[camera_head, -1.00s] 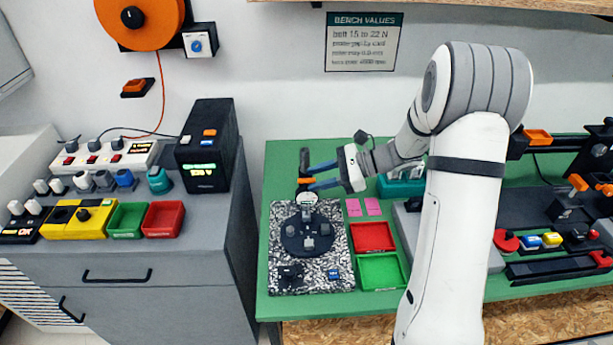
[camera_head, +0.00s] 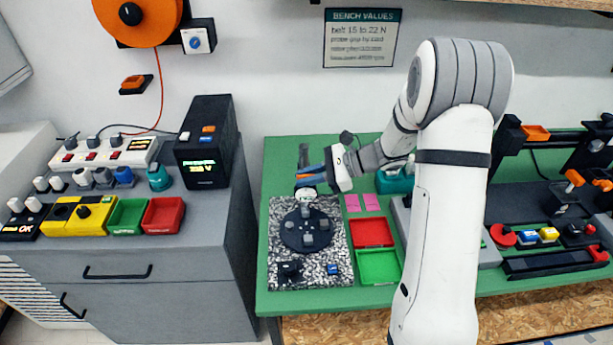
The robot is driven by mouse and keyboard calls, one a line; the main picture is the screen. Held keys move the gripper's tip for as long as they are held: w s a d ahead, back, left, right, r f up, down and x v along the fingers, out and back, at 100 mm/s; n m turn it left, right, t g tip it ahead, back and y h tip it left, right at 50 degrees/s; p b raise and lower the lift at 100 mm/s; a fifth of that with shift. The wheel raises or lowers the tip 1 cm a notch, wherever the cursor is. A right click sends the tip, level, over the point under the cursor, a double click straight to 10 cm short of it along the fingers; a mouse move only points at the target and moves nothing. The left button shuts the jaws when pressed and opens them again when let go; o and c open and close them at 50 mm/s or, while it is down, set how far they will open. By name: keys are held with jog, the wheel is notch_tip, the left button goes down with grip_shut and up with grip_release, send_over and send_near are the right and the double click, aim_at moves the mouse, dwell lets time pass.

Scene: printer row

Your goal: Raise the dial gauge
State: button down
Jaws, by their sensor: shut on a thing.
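The dial gauge (camera_head: 306,195) has a small round white face. It sits above a dark round plate (camera_head: 312,231) on the speckled slab, near the back left of the green bench. A dark post (camera_head: 303,155) stands behind the gauge. My gripper (camera_head: 308,175) reaches in from the right, with its blue and orange fingertips just above the gauge face. It is shut on the upper part of the dial gauge. The fingers cover the gripped part, so the exact contact is hidden.
The speckled slab (camera_head: 280,263) carries small dark and blue parts at its front. Red (camera_head: 372,233) and green (camera_head: 379,267) trays and pink notes lie to its right. A grey cabinet (camera_head: 120,270) with a dark power box (camera_head: 206,143) stands left, across a gap.

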dwell(0.3)
jog(key=shift+w+r+p, duration=0.15)
jog(key=shift+r+p, duration=0.35)
jog(key=shift+r, duration=0.9)
jog(key=c, duration=1.4)
grip_release()
jog(key=shift+c, duration=0.2)
jog(key=b+v, duration=0.1)
jog(key=v, duration=0.6)
jog(key=shift+d+b, duration=0.3)
jog(key=shift+d, duration=0.1)
jog(key=shift+r, duration=0.1)
